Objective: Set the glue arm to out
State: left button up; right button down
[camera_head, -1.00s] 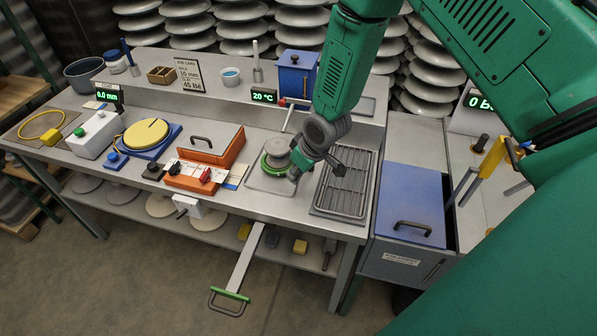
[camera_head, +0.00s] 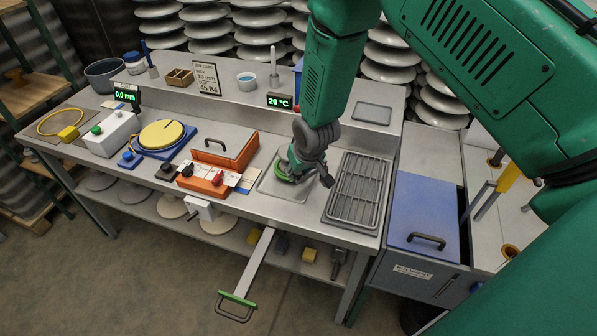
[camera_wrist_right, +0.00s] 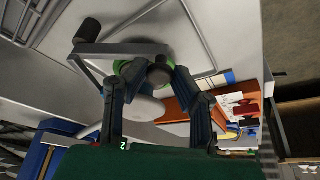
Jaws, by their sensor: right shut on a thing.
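A grey bar (camera_wrist_right: 125,49) with a black handle (camera_wrist_right: 88,30) crosses above a green round base in the right wrist view; it looks like the glue arm. My right gripper (camera_wrist_right: 147,72) is shut there, with a round grey-brown knob (camera_wrist_right: 159,75) between its fingertips. Whether the knob joins the bar is hard to tell. A white disc (camera_wrist_right: 146,109) lies behind, partly covered. In the head view my right gripper (camera_head: 300,170) is over the green base (camera_head: 284,177), hiding most of it. My left gripper is not in view.
A wire rack (camera_head: 357,190) stands right of the base, and an orange box (camera_head: 224,147) stands left. A blue lidded bin (camera_head: 424,215) is further right. A long pull handle (camera_head: 237,300) sticks out at the front. A 20 °C display (camera_head: 279,101) stands behind.

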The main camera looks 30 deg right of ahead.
jog(key=shift+w+r, duration=0.2)
jog(key=shift+w, duration=0.1)
jog(key=c, duration=1.3)
grip_release()
jog(key=shift+c, duration=0.2)
jog(key=shift+s+f, duration=0.1)
jog(key=shift+s, duration=0.1)
jog(key=v, duration=1.1)
jog(key=shift+r, duration=0.4)
jog(key=shift+s, duration=0.1)
